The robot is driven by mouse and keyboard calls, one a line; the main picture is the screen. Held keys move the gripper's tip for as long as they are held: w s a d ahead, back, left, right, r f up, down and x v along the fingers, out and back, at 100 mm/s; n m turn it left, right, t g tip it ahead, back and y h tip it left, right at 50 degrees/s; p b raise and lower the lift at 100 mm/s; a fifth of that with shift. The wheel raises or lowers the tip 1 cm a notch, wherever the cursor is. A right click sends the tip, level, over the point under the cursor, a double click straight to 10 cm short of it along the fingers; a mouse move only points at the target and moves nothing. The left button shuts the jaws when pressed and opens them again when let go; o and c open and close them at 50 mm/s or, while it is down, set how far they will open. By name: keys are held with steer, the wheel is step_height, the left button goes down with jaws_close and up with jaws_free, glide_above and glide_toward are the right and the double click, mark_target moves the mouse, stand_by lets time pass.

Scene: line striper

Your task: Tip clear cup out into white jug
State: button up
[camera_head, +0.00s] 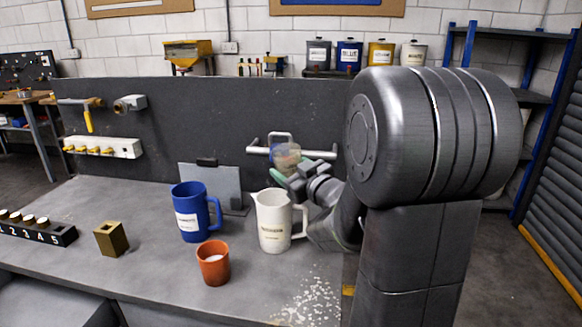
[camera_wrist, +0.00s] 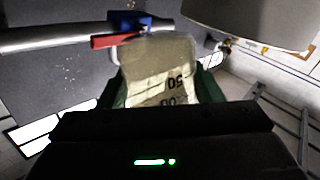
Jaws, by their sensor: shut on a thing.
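The clear cup (camera_head: 286,157) is held in my gripper (camera_head: 291,174) above the bench, just over and slightly right of the white jug. In the wrist view the cup (camera_wrist: 157,75) fills the space between the green-sided fingers (camera_wrist: 160,92), with markings such as "50" upside down on it. My gripper is shut on it. The white jug (camera_head: 272,222) stands upright on the bench with its handle to the right. The cup looks roughly upright in the head view; its exact tilt and contents are hard to tell.
A blue mug (camera_head: 191,214) stands left of the jug, and an orange cup (camera_head: 213,263) in front. A brass block (camera_head: 111,238) and a black numbered rack (camera_head: 36,230) are farther left. White specks (camera_head: 308,300) lie at the bench's front right. A dark panel (camera_head: 215,120) stands behind.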

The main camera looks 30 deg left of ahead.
mark_target(297, 161)
steer(key=shift+r+m+p, duration=0.5)
steer(key=shift+r+p, duration=0.35)
steer(key=shift+p, duration=0.3)
steer(key=r+m+p, duration=0.1)
steer(key=p, duration=0.1)
steer(key=shift+r+m+p, duration=0.2)
steer(key=shift+m+p, duration=0.15)
steer(key=shift+m, duration=0.05)
